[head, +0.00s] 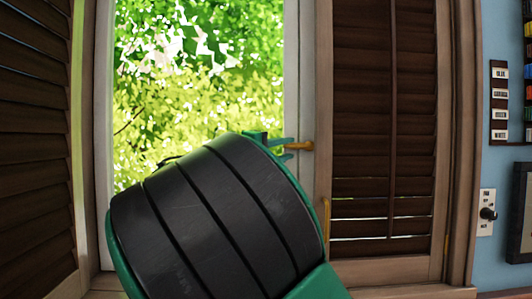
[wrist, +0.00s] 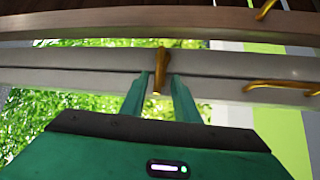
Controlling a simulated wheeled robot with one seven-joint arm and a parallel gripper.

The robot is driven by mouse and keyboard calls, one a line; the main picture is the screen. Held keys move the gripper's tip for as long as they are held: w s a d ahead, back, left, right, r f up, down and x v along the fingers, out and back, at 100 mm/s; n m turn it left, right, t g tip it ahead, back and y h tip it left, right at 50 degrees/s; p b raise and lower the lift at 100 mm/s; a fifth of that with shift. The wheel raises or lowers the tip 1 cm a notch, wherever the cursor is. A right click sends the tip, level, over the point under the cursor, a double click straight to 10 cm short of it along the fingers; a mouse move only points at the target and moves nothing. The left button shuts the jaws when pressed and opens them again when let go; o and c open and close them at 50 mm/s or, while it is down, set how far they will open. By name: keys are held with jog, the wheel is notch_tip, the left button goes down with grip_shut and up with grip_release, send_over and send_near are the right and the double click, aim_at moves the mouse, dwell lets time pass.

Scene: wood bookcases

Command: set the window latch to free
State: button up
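The window latch is a small brass handle (head: 300,145) on the white window frame, just beyond my fingertips in the head view. In the wrist view the latch (wrist: 161,66) points down toward me, with its lower end between my two green fingers. My gripper (wrist: 159,82) is open, one finger on each side of the latch, with what look like narrow gaps. In the head view my gripper (head: 285,151) is largely hidden behind my dark arm link, with only the fingertips showing at the latch.
A dark louvred shutter (head: 384,120) stands right of the window, another (head: 35,150) at the left. A brass pull (head: 326,218) is below the latch; brass handles (wrist: 282,87) also show at the right in the wrist view. A wall switch (head: 487,213) is farther right.

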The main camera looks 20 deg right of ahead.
jog(key=shift+x, duration=0.85)
grip_shut()
jog(key=shift+s+d, duration=0.1)
